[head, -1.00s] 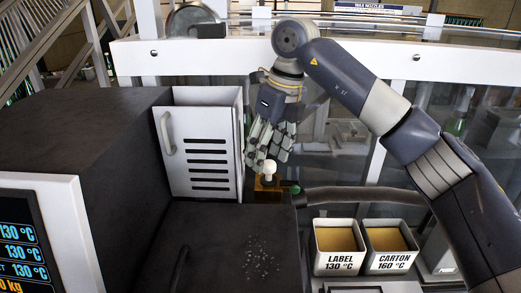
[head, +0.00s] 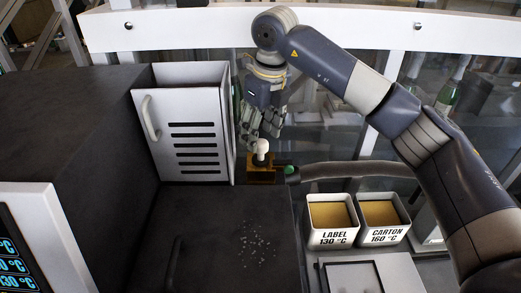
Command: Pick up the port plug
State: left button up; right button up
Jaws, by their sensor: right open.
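The port plug (head: 262,147) has a white rounded knob. It stands upright on a brass-coloured block (head: 261,174) at the back right corner of the dark machine top. My right gripper (head: 262,140) is open and points down, its fingers just behind and around the upper part of the knob. I cannot tell whether the fingers touch the plug. My left gripper is not in view.
A white slotted door (head: 186,130) with a handle stands close left of the gripper. A dark hose (head: 350,170) runs right from a green fitting (head: 290,169). Pellets (head: 256,243) lie on the dark lid.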

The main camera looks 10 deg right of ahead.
aim_at(261, 142)
jog(key=f, duration=0.1)
jog(key=f+p, duration=0.1)
jog(key=f, duration=0.1)
jog(key=shift+w+d+f+p, duration=0.1)
jog(key=shift+w+p, duration=0.15)
jog(key=shift+p, duration=0.1)
jog(key=shift+f, duration=0.4)
jog(key=shift+c, duration=0.6)
jog(key=c, duration=1.1)
jog(key=shift+r, duration=0.1)
